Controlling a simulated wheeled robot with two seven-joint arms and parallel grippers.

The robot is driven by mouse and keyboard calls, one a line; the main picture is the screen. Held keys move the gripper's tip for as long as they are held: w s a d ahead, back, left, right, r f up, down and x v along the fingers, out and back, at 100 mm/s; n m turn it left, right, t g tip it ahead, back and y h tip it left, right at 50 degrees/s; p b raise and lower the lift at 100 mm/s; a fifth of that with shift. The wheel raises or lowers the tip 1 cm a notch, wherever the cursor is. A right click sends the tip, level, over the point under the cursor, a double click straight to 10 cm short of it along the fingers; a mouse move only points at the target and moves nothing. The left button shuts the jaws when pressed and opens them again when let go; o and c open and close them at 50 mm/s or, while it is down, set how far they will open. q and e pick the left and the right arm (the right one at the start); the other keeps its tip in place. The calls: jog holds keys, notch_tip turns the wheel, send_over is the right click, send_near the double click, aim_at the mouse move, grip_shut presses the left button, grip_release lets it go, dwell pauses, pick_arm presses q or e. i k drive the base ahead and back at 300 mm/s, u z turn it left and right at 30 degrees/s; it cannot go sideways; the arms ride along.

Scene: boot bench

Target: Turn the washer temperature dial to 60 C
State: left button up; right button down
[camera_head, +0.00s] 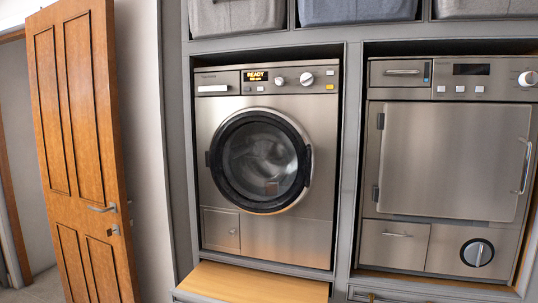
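The washer (269,227) stands in the left bay of a grey cabinet, with its round dark-rimmed door (260,160) shut. Its control panel has a lit display (256,75) that reads "READY" above a smaller line too small to read surely. To the right of the display are a smaller round knob (280,81) and a larger white dial (306,79). I cannot tell which of these is the temperature dial, and their marks are too small to read. Neither of my grippers shows in the head view.
A wooden bench (250,283) sticks out below the washer. A wooden door (85,150) stands open at left. Fabric bins (357,10) sit above.

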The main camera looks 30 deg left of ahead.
aim_at(280, 82)
jog(key=u, duration=0.85)
jog(key=k, duration=0.5)
jog(key=z, duration=0.4)
jog(key=i, duration=1.1)
jog(key=z, duration=0.7)
